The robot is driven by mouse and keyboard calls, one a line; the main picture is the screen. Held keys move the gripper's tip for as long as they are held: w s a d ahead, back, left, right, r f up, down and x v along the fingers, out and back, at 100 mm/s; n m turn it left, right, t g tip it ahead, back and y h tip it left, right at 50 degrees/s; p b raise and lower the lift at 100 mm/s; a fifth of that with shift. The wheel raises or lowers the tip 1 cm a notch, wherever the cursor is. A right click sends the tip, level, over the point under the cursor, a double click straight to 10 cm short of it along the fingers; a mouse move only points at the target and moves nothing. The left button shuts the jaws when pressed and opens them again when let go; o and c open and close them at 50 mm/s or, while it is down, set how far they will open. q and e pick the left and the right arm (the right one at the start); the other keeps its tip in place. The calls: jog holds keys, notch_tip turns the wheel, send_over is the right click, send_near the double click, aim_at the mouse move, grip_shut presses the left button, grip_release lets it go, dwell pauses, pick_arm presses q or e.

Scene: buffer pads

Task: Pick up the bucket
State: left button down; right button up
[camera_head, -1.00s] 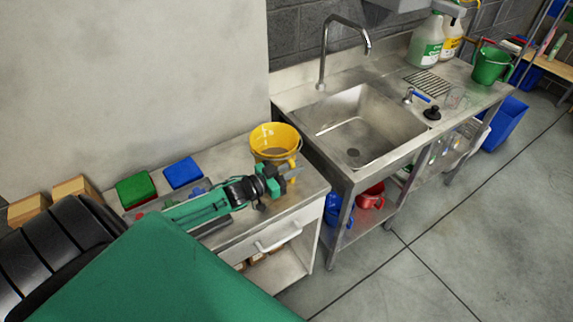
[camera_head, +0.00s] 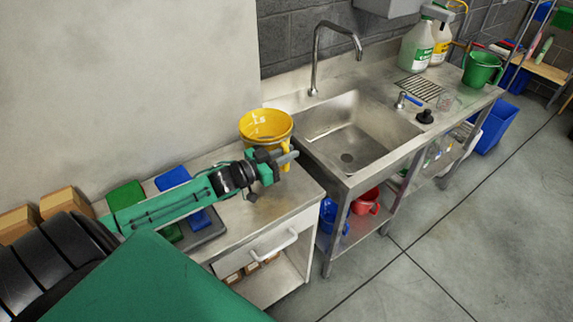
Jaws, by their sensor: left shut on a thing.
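A yellow bucket (camera_head: 266,122) is upright at the counter's right end, beside the sink. Its rim and open top show. Its lower part is partly hidden by my left gripper. My left gripper (camera_head: 288,160) is in front of the bucket, at its near right side. It is shut on the bucket by a narrow yellow part there. The exact grip, and whether the bucket's base is clear of the counter, cannot be made out. My right gripper is not in view.
The counter (camera_head: 270,205) also holds green and blue items (camera_head: 173,178) and cardboard boxes (camera_head: 62,202). A steel sink (camera_head: 360,125) with a tall faucet (camera_head: 316,50) stands to the right. A green bucket (camera_head: 482,70) is at its far end. A wall is behind.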

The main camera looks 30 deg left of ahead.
pick_arm(q)
jog(key=shift+r+b, duration=1)
jog(key=shift+r, duration=4.75)
